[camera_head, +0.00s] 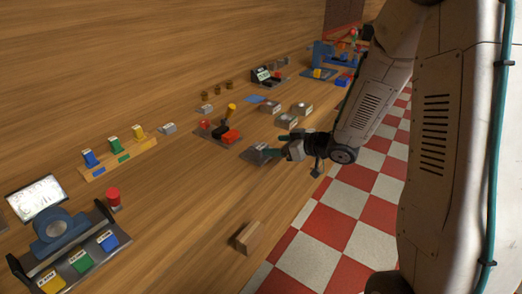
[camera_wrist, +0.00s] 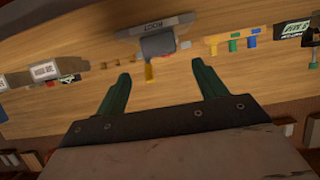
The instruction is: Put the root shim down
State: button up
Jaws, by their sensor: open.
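My gripper (camera_head: 272,152) is low over the wooden bench, with its dark green fingers pointing left. In the wrist view my gripper (camera_wrist: 161,68) is open, with nothing between its fingers. Just past the fingertips is a grey plate with a label that seems to read ROOT (camera_wrist: 155,25), with a dark grey block (camera_wrist: 158,45) against it. In the head view a small dark grey holder (camera_head: 257,153) is right at my fingertips. I cannot pick out the root shim with certainty; it may be the grey block at this holder.
A plate with red parts and a yellow-topped handle (camera_head: 231,108) stands behind the holder. Grey labelled blocks (camera_head: 287,121) are nearby. A wooden block (camera_head: 250,237) lies near the bench's front edge. A rack of coloured tags (camera_head: 115,146) and a red button (camera_head: 113,198) are left.

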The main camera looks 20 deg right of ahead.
aim_at(262, 146)
jog(key=x, duration=0.7)
jog(key=shift+a+f, duration=0.15)
jog(key=shift+f, duration=0.2)
jog(key=c, duration=1.1)
jog(key=shift+r, duration=0.1)
jog(key=shift+c, duration=0.2)
